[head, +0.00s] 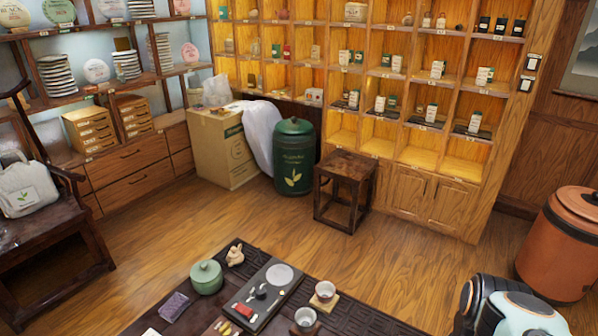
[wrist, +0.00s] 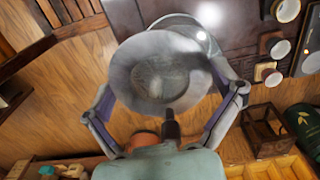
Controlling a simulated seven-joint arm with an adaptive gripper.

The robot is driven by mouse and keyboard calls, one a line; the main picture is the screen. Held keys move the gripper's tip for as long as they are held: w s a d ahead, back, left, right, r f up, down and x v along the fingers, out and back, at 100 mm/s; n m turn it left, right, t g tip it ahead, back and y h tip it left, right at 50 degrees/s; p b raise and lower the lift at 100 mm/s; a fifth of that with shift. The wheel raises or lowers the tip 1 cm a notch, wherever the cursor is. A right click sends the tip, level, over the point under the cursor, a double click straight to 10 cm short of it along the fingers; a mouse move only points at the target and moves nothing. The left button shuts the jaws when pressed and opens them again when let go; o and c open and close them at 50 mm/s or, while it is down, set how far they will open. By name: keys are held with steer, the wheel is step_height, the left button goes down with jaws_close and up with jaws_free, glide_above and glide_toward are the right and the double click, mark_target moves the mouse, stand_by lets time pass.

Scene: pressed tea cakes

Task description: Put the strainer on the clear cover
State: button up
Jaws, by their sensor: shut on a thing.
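The strainer (wrist: 146,48) is a grey round bowl with a wide pale rim and a darker mesh centre. It fills the middle of the wrist view. My gripper (wrist: 163,78) has one finger on each side of the strainer, closed against its rim. A dark handle-like piece points down towards the gripper's palm. Beyond the strainer, a round see-through thing, seemingly the clear cover (wrist: 203,36), lies at the dark table; the strainer overlaps much of it. I cannot tell the gap between them.
The dark tea table (head: 213,293) holds a green lidded pot (head: 206,277), a small figurine (head: 235,256), a grey tray (head: 290,291) and two cups, one a white cup (head: 325,291). A wooden stool (head: 345,190) and a green bin (head: 294,157) stand on the floor behind.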

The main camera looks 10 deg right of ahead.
steer(key=shift+w+d+f, duration=1.05)
steer(key=shift+w+f, duration=0.45)
steer(key=shift+f, duration=0.45)
steer(key=shift+w+d+f, duration=1)
steer(key=shift+w+f, duration=0.45)
steer(key=shift+f, duration=0.45)
steer(key=shift+w+d+f, duration=1.05)
steer(key=shift+w+f, duration=0.45)
steer(key=shift+f, duration=0.45)
steer(key=shift+f, duration=0.2)
steer(key=o, duration=0.7)
steer(key=shift+c, duration=0.2)
steer(key=shift+r, duration=0.15)
